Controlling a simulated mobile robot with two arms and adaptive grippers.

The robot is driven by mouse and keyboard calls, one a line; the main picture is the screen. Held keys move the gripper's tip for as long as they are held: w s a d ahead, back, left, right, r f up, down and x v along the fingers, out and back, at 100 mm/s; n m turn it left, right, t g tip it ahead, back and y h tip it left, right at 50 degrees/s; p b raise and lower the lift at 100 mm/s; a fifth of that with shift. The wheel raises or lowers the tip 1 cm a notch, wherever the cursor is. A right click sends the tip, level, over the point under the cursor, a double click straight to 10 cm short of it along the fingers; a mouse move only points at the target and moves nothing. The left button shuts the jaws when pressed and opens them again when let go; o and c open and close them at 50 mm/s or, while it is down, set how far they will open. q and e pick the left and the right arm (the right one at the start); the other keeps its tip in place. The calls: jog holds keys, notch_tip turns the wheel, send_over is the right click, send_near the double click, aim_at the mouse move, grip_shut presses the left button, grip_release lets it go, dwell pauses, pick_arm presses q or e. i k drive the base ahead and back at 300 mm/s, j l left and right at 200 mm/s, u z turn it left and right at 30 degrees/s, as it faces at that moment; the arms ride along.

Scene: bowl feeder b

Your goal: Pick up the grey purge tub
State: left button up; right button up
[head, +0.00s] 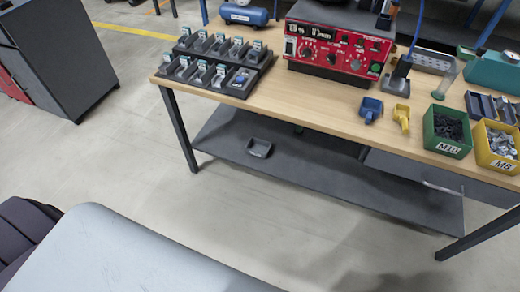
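A small grey open tub (259,148), which looks like the purge tub, sits on the dark lower shelf (310,170) of the workbench, left of the shelf's middle. It looks empty from here, though its inside is small in the picture. The benchtop is above and behind it, and no object covers it. Neither of my grippers is in the head view.
On the wooden benchtop (310,112) stand a black rack (236,88), a red control unit (337,50), blue (371,109) and yellow (402,118) scoops, and green (447,132) and yellow (498,147) bins. A bench leg (178,128) stands left of the shelf.

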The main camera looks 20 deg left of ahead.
aim_at(256, 147)
jog(key=z, duration=0.9)
jog(key=j+z, duration=0.35)
jog(key=k+j+z, duration=0.15)
jog(key=j+z, duration=0.2)
jog(key=k+j+z, duration=0.15)
jog(key=j+z, duration=0.2)
jog(key=k+j+z, duration=0.15)
jog(key=z, duration=0.2)
jog(key=k+j+z, duration=0.7)
jog(key=z, duration=0.15)
jog(key=k+j+z, duration=0.1)
jog(key=k+z, duration=0.35)
jog(key=k, duration=0.1)
